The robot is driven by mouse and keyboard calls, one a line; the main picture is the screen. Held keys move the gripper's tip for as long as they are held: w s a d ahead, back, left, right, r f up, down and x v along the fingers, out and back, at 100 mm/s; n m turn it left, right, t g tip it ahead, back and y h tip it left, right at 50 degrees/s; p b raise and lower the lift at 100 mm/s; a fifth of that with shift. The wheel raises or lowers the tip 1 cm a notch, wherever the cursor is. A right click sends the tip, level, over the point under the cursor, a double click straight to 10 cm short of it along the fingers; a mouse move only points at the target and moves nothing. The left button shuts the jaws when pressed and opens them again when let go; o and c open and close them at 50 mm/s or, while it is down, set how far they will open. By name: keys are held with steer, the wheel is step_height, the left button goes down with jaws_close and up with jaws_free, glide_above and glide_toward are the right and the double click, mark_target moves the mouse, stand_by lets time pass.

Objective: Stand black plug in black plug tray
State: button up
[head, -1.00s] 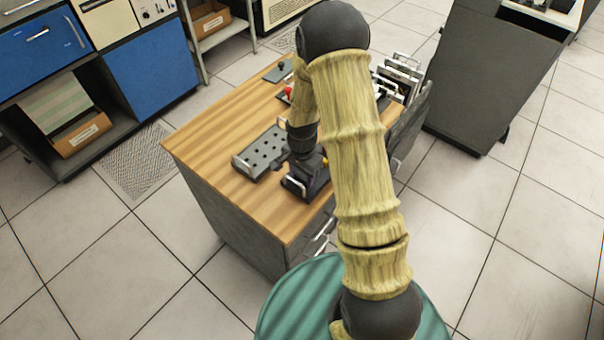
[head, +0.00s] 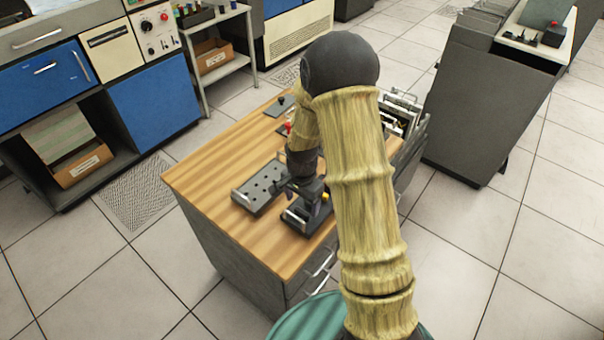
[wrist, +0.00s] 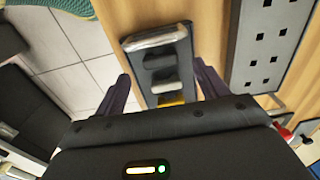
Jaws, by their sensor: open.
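My gripper (head: 311,192) is open over a small dark tray (head: 299,224) near the front edge of the wooden desk. In the wrist view its fingers (wrist: 162,72) stand apart on either side of the small tray (wrist: 142,62), which has a silver handle at one end. Two dark blocks (wrist: 163,80), possibly black plugs, and a yellow piece (wrist: 172,99) sit in a row on it. Nothing is visibly held. A larger grey tray with several square holes (head: 262,182) lies beside it, also in the wrist view (wrist: 262,45). I cannot tell which tray is the black plug tray.
A dark plate with a black knob (head: 281,105) and a red piece (head: 287,128) lie farther back on the desk (head: 215,175). Metal-framed items (head: 402,112) stand at the right. The desk's left part is clear.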

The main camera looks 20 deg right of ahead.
mark_target(302, 211)
step_height(302, 211, up, 13)
steer(key=shift+r+b, duration=0.2)
steer(key=shift+b, duration=0.15)
stand_by(0.7)
steer(key=s+r+n+t, duration=0.2)
steer(key=s+n, duration=0.8)
steer(key=s, duration=0.4)
steer(key=shift+s+n+t, duration=0.15)
steer(key=shift+n+t, duration=0.15)
steer(key=shift+n, duration=0.1)
